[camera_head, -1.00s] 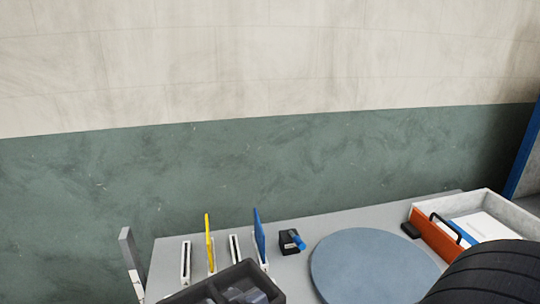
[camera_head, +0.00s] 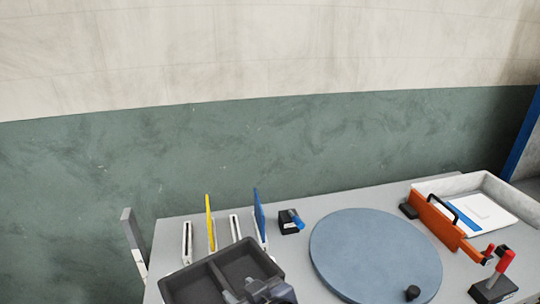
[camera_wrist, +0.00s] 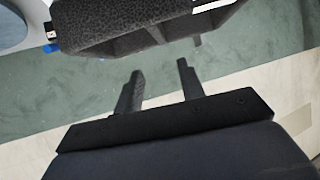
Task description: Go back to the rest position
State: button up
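In the wrist view my gripper (camera_wrist: 160,72) is open. Its two dark fingers stand apart with only the floor or wall showing between them. It touches nothing that I can see. A dark speckled thing (camera_wrist: 130,22) lies beyond the fingertips at the top of that view; I cannot tell whether it is the dark tray. The table (camera_head: 330,200) fills the lower part of that view.
A round blue-grey disc (camera_head: 370,255), a red-handled clamp (camera_head: 500,275) and a white tray (camera_head: 460,184) are on the right.

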aim_at(223, 280)
jog(key=x, duration=0.6)
jog(key=shift+w+a+f, duration=0.15)
jog(key=shift+f, duration=0.05)
jog(key=x, duration=0.3)
jog(key=b+x, duration=0.1)
jog(key=x, duration=0.2)
jog(key=shift+f, duration=0.4)
jog(key=shift+f+b, duration=0.3)
jog(key=shift+b, duration=0.2)
jog(key=r+p, duration=0.2)
jog(key=shift+s+d+r+p, duration=0.15)
jog(key=shift+s+d+p, duration=0.1)
jog(key=shift+s+p, duration=0.05)
jog(key=shift+w+r, duration=0.1)
jog(key=shift+r, duration=0.2)
notch_tip(223, 280, up, 9)
jog(key=s, duration=0.1)
jog(key=shift+s+d+p, duration=0.25)
jog(key=shift+d+p, duration=0.15)
jog(key=shift+d, duration=0.05)
jog(key=shift+d, duration=0.1)
